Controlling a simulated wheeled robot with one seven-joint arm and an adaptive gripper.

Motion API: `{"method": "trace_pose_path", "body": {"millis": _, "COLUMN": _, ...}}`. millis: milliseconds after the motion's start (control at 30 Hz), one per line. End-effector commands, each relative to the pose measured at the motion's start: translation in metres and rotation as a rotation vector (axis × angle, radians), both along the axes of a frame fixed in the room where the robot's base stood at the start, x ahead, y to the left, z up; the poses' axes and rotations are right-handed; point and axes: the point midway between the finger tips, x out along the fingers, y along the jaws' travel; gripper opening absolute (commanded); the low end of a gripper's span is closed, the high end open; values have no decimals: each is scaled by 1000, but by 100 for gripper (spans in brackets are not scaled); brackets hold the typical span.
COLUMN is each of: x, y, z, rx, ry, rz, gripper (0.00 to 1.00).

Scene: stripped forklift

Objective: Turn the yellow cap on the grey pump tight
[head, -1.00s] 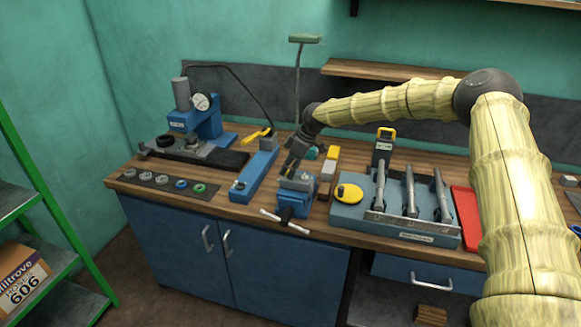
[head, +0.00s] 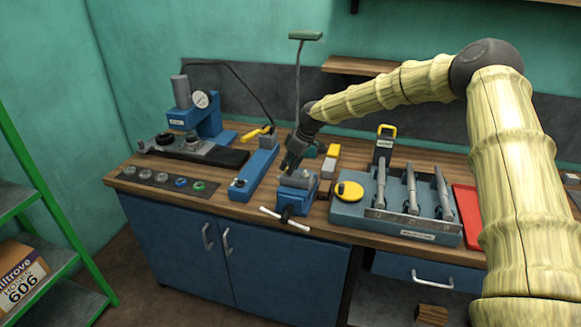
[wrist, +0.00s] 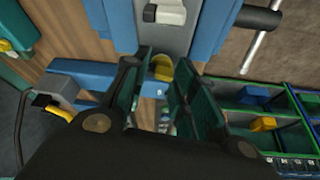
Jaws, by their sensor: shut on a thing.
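The grey pump (head: 297,182) sits between the jaws of a blue vise (head: 296,203) at the bench's front edge. In the wrist view its grey body (wrist: 167,14) shows at the top between blue vise parts. The yellow cap (wrist: 162,66) is at the near end of the pump, between my fingertips, and only part of it shows. My gripper (head: 288,171) reaches down to the pump from behind. In the wrist view its dark green fingers (wrist: 165,75) are closed on the cap. How far the cap is seated cannot be told.
A blue tool with a yellow lever (head: 256,170) stands left of the vise. A blue rack with grey tools (head: 385,225) and a yellow disc (head: 349,191) stand right. The vise's white handle bar (head: 285,219) sticks out in front. A press (head: 195,120) stands back left.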

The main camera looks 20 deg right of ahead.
Motion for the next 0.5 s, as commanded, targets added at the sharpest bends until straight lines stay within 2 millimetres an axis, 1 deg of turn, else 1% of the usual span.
{"method": "trace_pose_path", "body": {"millis": 500, "x": -1, "y": 4, "z": 0, "rx": -4, "ry": -7, "rz": -412, "gripper": 3}}
